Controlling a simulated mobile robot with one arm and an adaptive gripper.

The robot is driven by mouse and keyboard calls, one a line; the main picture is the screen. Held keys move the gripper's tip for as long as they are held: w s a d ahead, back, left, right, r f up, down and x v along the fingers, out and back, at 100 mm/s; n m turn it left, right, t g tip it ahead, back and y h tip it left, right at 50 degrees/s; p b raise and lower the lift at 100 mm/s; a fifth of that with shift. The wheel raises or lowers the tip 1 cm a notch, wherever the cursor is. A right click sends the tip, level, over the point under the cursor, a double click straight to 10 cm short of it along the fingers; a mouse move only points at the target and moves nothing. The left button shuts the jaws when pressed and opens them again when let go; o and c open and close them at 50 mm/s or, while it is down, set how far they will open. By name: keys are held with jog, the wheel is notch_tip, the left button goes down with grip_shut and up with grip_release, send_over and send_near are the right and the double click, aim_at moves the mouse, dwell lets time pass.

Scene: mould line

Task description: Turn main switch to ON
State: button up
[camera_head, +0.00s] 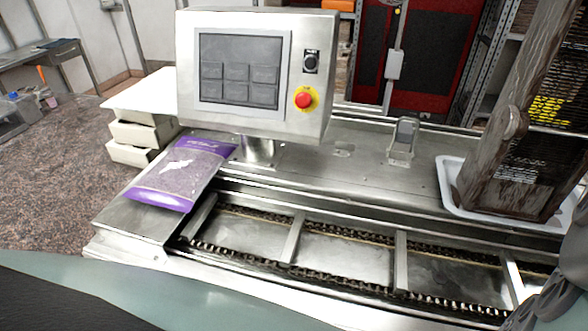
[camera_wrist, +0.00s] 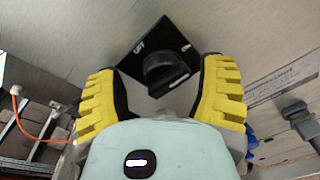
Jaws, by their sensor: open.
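In the wrist view a black rotary switch (camera_wrist: 165,72) sits on a black square plate (camera_wrist: 176,38) fixed to a grey metal face. The plate looks tilted, with a small white label, apparently OFF, at its left corner. I cannot tell which way the knob points. My gripper (camera_wrist: 164,90) is open, its yellow ridged fingers to the left and right of the knob, with gaps visible on both sides. My gripper does not show in the head view. There, a small dark switch (camera_head: 310,62) is on the control panel (camera_head: 262,20), with nothing of mine near it.
On the panel are a dark screen (camera_head: 238,68) and a red emergency button (camera_head: 303,98). A purple bag (camera_head: 183,172) lies on the machine at left, beside the chain conveyor (camera_head: 345,258). A white tray (camera_head: 452,192) stands at right. In the wrist view an orange cable (camera_wrist: 30,128) hangs at left.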

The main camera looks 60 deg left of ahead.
jog(key=shift+s+a+r, duration=0.1)
jog(key=shift+s+a, duration=0.15)
jog(key=shift+s, duration=0.1)
jog(key=v, duration=0.6)
jog(key=shift+a, duration=0.35)
jog(key=shift+s, duration=0.1)
